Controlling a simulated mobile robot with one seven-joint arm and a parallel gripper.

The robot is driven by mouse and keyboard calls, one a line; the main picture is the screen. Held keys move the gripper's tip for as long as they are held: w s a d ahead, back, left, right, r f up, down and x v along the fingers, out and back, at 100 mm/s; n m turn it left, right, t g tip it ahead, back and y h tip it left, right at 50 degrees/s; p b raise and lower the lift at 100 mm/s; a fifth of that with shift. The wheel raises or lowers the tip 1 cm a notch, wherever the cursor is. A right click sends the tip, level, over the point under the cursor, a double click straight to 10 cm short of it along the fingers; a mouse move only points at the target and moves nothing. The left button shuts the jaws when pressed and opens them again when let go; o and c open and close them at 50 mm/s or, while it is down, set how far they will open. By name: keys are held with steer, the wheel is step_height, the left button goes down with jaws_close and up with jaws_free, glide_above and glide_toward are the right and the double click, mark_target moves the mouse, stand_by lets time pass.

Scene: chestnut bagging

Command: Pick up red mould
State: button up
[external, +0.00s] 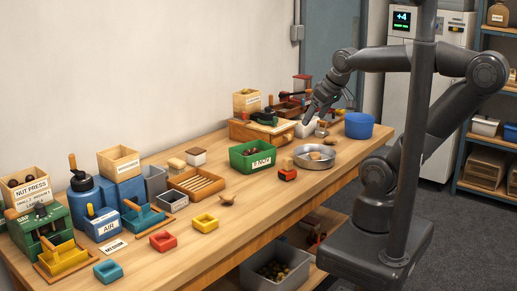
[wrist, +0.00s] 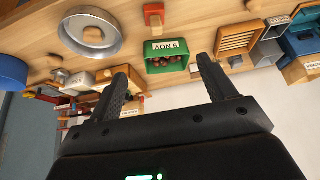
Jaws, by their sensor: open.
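The red mould (external: 163,241) is a small open square tray lying on the workbench (external: 235,235), near its front left in the external view. A yellow mould (external: 205,223) lies to its right and a blue mould (external: 108,270) to its left. My gripper (external: 309,119) is raised over the far right part of the bench, well away from the red mould. In the wrist view my gripper (wrist: 162,64) has its two fingers apart with nothing between them. I cannot make out the red mould in the wrist view.
A green bin (external: 235,158) of brown nuts, a metal pan (external: 336,157) and a small red object (external: 288,175) lie between my gripper and the mould. A green press (external: 38,228) and blue machine (external: 100,225) stand at left.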

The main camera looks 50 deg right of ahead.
steer(key=w+a+r+g+y, duration=0.1)
steer(key=w+a+g, duration=0.1)
steer(key=w+a, duration=0.8)
steer(key=w+a+r+g, duration=0.15)
steer(key=w+a, duration=0.55)
steer(key=a, duration=0.7)
steer(key=m+g+h, duration=0.1)
steer(key=g, duration=0.1)
glide_above(163, 238)
steer(key=f, duration=1.9)
steer(key=shift+w+f, duration=0.15)
steer(key=shift+w, duration=0.2)
steer(key=shift+s+d+f, duration=0.1)
steer(key=shift+s+f, duration=0.05)
steer(key=shift+f, duration=1.35)
steer(key=shift+s+f, duration=0.15)
steer(key=shift+f, duration=1.3)
steer(key=shift+c, duration=0.4)
